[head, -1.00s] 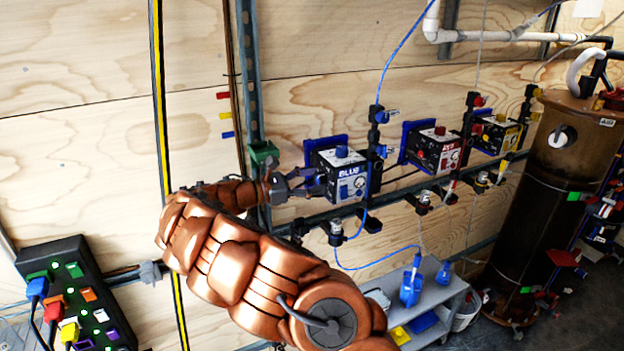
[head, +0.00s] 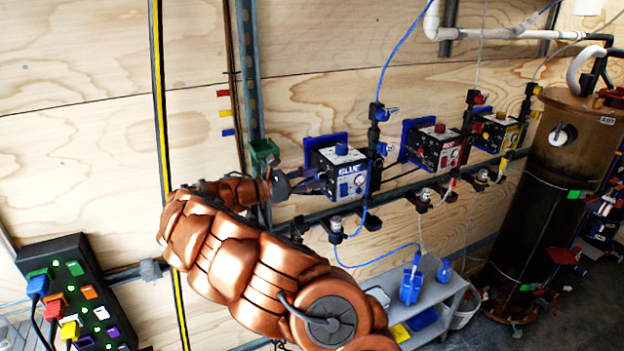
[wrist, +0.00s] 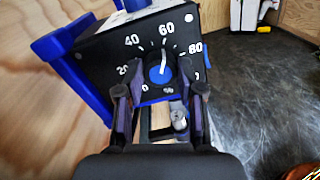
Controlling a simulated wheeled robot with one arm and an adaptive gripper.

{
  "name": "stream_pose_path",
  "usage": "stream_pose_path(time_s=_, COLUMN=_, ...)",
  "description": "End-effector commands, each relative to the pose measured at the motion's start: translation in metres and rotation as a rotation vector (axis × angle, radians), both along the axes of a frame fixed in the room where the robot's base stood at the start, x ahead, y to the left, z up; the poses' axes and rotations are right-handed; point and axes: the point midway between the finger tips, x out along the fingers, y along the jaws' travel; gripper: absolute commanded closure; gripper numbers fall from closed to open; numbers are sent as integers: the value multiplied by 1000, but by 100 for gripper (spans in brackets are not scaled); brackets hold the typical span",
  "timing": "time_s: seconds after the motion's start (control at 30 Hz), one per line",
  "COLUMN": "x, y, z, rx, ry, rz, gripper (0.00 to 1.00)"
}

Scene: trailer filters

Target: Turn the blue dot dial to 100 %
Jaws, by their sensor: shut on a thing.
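The blue box (head: 345,178) is a black box marked BLUE, fixed on the wall. On its face, the blue dot dial (wrist: 159,76) shows in the wrist view. Its white pointer stands up, close to the 60 mark. The 20, 40 and 80 marks also show; the 100 mark is not readable, near my right finger. My gripper (wrist: 160,92) has one finger on each side of the dial and is shut on it. In the head view my gripper (head: 308,184) reaches the box's left side, and the dial is hidden there.
A red box (head: 437,147) and a yellow box (head: 497,132) hang further right. A rail with valves (head: 338,226) runs below. A grey cart (head: 440,300) and a brown tank (head: 540,200) stand to the right. A black power strip (head: 75,290) is at lower left.

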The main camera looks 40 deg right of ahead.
Motion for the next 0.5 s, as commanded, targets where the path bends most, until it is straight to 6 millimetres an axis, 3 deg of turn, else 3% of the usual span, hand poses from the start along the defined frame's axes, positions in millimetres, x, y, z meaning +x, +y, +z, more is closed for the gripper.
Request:
stream_pose_path(time_s=0.27, x=1, y=0, z=-3, rx=-24, ry=-67, rz=2, gripper=97)
stream_pose_path(time_s=0.5, x=1, y=1, z=-4, rx=-83, ry=-231, rz=3, gripper=97)
